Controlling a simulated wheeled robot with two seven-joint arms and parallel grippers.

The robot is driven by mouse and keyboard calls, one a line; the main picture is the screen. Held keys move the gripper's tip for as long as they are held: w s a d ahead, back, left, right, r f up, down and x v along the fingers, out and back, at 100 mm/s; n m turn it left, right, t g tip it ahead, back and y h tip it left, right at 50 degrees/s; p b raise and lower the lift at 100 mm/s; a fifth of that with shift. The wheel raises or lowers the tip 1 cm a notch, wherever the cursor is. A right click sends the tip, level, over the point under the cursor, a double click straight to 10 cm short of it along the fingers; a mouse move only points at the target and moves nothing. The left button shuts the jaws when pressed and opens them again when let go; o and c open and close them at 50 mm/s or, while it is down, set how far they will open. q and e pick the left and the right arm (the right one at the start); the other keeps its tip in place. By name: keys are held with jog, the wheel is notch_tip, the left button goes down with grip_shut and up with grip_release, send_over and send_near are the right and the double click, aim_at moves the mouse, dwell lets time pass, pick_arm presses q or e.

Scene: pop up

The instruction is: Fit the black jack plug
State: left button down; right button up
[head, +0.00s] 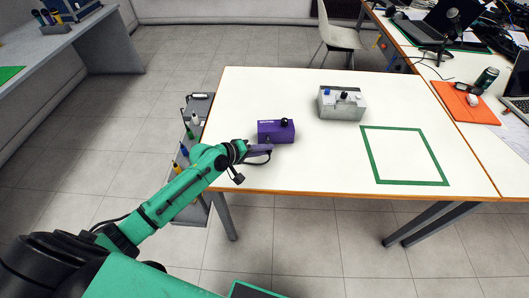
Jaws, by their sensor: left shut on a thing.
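My left gripper (259,149) is at the front left of a purple box (274,133) on the white table. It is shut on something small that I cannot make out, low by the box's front. A dark loop shows beside its fingers; I cannot tell whether it is a cable or part of the gripper. A black piece (285,122) is on top of the purple box. I cannot tell which black piece is the jack plug. My right gripper is not in view.
The white table (330,165) is clear between the purple box and a green taped square (408,183) at the right. A rack of bottles (190,130) stands by its left edge. An orange mat (465,103) and a laptop (445,25) are on the right desk.

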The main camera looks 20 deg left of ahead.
pick_arm(q)
jog(key=shift+w+a+b, duration=0.2)
jog(key=shift+w+b, duration=0.2)
jog(key=shift+w, duration=0.1)
jog(key=shift+w+a+b, duration=0.2)
jog(key=shift+w+b, duration=0.15)
jog(key=shift+w, duration=0.15)
jog(key=shift+w, duration=0.2)
jog(key=c, duration=0.7)
grip_release()
jog(key=shift+s+a, duration=0.1)
jog(key=shift+a, duration=0.05)
jog(key=v, duration=1.4)
jog(key=shift+s+a+r, duration=0.1)
jog(key=shift+s+r, duration=0.05)
